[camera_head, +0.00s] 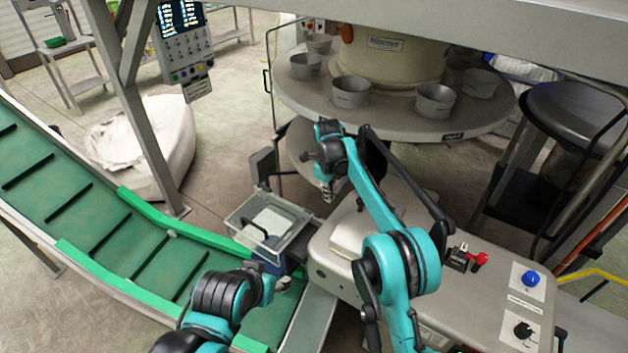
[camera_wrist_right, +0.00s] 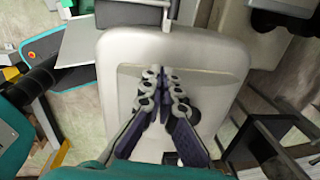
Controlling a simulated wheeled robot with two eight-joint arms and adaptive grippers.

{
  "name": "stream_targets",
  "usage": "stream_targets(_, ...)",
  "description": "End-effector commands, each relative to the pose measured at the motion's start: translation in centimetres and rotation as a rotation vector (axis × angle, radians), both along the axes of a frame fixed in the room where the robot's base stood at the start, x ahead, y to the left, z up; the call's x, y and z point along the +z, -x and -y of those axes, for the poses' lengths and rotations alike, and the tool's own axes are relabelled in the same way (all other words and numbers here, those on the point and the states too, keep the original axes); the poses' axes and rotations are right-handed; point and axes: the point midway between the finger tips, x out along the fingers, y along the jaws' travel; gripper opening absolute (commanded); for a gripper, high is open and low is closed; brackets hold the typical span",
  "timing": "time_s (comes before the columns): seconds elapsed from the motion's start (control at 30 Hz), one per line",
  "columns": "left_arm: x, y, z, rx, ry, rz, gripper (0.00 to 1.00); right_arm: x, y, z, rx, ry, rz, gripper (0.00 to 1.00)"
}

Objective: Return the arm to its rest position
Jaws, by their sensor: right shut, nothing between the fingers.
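My right arm (camera_head: 375,215) is teal and black and reaches up over the light grey clipper machine. Its gripper (camera_head: 328,192) hangs above the far left end of the machine. In the right wrist view the right gripper (camera_wrist_right: 165,85) has its fingertips close together, shut and empty, over the machine's pale top (camera_wrist_right: 215,55). My left arm (camera_head: 225,295) comes in from the bottom, over the green conveyor. Its gripper (camera_head: 279,277) is small and partly hidden near the clear bin, and its finger state does not show.
A clear bin (camera_head: 243,222) stands beside the machine. A green conveyor (camera_head: 120,235) runs at left. Behind is a round table (camera_head: 400,118) with several metal cups. A red lever (camera_head: 479,260), a blue button (camera_head: 531,278) and a black knob (camera_head: 522,329) are on the machine at right.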

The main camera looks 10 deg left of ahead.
Motion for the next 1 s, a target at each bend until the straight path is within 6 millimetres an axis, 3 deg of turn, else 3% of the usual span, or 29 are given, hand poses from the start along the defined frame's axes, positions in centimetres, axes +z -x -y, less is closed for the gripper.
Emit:
stream_targets(0.1,0.6,0.0,0.0,0.000,0.000,0.000,0.51,1.8,-0.5,-1.7,0.002,0.000,0.000,0.00)
stream_targets(0.3,1.1,0.0,0.0,0.000,0.000,0.000,0.51,3.6,-1.0,-3.5,0.001,0.000,0.000,0.00)
stream_targets(0.63,1.1,0.0,0.0,0.000,0.000,0.000,0.51,4.4,-1.1,-3.8,0.010,0.000,0.002,0.00)
stream_targets(0.77,0.2,0.0,0.0,0.000,0.000,0.000,0.51,5.8,-1.0,-2.0,0.096,-0.003,0.019,0.00)
stream_targets(1.0,-2.7,0.0,0.0,0.000,0.000,0.000,0.51,10.3,1.7,5.1,0.456,0.016,0.101,0.00)
